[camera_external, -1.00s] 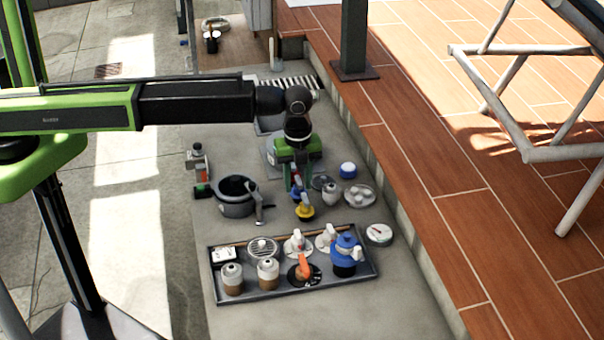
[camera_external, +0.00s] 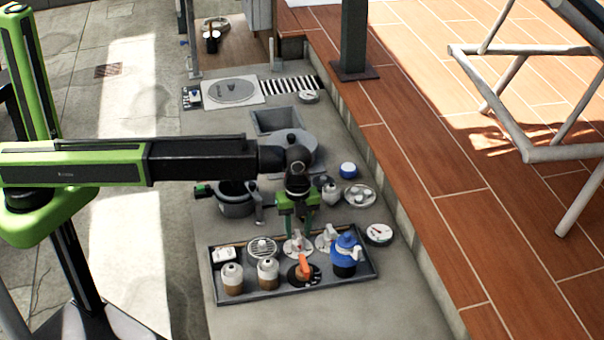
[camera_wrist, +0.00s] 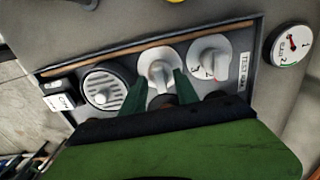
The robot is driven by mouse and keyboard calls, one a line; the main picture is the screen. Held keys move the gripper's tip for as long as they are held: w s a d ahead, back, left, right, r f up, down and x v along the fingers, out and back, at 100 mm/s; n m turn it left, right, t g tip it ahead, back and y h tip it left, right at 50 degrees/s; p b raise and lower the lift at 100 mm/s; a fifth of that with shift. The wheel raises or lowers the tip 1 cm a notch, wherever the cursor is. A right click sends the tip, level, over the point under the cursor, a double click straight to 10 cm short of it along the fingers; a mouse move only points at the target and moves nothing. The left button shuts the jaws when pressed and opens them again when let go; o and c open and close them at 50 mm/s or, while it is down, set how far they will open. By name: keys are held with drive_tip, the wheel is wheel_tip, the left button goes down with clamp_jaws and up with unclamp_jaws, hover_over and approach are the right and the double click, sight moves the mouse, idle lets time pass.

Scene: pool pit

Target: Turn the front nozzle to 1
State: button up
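A dark tray (camera_external: 235,297) holds several knobs and fittings. Two white dials with raised handles sit in its back row, the left one (camera_external: 297,246) and the right one (camera_external: 326,238). An orange-handled knob (camera_external: 304,268) is in the front row. I cannot tell which is the front nozzle. My gripper (camera_external: 298,228) is over the left white dial, pointing down. In the wrist view my gripper (camera_wrist: 160,77) is open, its green fingers apart on either side of that dial's handle (camera_wrist: 158,70). Contact cannot be told. The right white dial (camera_wrist: 209,57) shows small printed numbers.
A round grille (camera_wrist: 103,88) is left of the dials. A blue-topped fitting (camera_external: 345,252) stands at the tray's right, with a gauge (camera_external: 379,234) outside it. Two capped bottles (camera_external: 267,272) are in front. A grey pot (camera_external: 236,201) is behind; the floor before the tray is clear.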

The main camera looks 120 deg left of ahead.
drive_tip(key=shift+f, duration=0.1)
clamp_jaws()
drive_tip(key=shift+n, duration=0.3)
drive_tip(key=n, duration=1.1)
idle(0.5)
idle(0.4)
drive_tip(key=shift+s, duration=0.1)
